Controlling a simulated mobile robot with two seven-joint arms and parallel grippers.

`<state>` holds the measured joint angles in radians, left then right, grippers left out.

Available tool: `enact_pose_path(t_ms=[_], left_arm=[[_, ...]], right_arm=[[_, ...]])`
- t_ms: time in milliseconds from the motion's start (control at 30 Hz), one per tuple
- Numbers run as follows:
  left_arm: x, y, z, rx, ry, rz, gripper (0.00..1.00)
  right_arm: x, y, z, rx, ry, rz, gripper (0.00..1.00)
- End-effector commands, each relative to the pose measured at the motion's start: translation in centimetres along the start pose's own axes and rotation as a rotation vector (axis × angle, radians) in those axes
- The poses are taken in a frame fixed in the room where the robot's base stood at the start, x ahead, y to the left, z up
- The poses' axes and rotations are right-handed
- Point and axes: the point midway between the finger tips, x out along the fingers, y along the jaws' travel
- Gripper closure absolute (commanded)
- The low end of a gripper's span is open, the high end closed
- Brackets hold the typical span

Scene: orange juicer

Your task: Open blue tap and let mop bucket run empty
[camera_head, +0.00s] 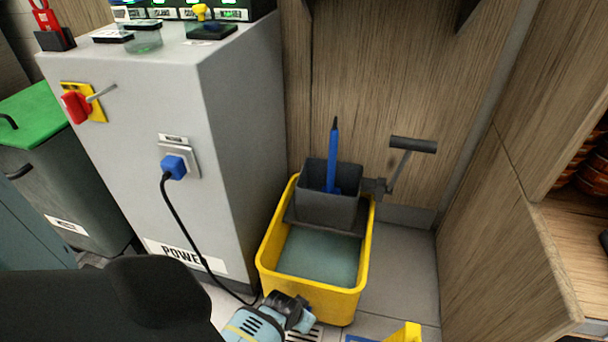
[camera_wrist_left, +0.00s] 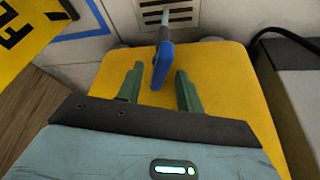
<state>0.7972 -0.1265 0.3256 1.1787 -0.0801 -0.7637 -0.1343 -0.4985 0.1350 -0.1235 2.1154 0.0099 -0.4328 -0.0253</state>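The yellow mop bucket (camera_head: 262,262) stands on the floor with grey-green water (camera_head: 318,257) in it. In the left wrist view its yellow front wall (camera_wrist_left: 225,85) fills the middle. The blue tap (camera_wrist_left: 163,62) sticks out from that wall, with a metal spout pointing toward a floor drain. My left gripper (camera_wrist_left: 160,76) is open, with one green finger on each side of the tap's blue handle and visible gaps between. In the head view my left gripper (camera_head: 300,318) is low at the bucket's front, and the tap is hidden. My right gripper is not in view.
A floor grate (camera_wrist_left: 180,14) lies beyond the tap. A grey wringer (camera_head: 322,205) with a blue stick sits on the bucket's back. A grey power cabinet (camera_head: 235,130) stands left, its black cable (camera_head: 190,235) hanging close by. A yellow sign (camera_head: 405,333) is at the lower right.

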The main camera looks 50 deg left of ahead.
Motion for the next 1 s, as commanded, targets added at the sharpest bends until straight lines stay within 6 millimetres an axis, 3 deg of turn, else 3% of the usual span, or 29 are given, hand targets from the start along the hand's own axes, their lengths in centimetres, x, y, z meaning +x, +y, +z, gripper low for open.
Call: enact_pose_path(t_ms=[367, 667, 1000], left_arm=[[0.49, -0.01, -0.02, 0.000, 0.000, 0.000, 0.64], [0.49, -0.01, -0.01, 0.000, 0.000, 0.000, 1.00], [0.40, 0.14, -0.12, -0.093, 0.000, -0.037, 1.00]], right_arm=[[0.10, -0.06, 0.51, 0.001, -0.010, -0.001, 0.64], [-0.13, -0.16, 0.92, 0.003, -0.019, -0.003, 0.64], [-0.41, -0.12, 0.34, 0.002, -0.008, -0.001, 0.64]])
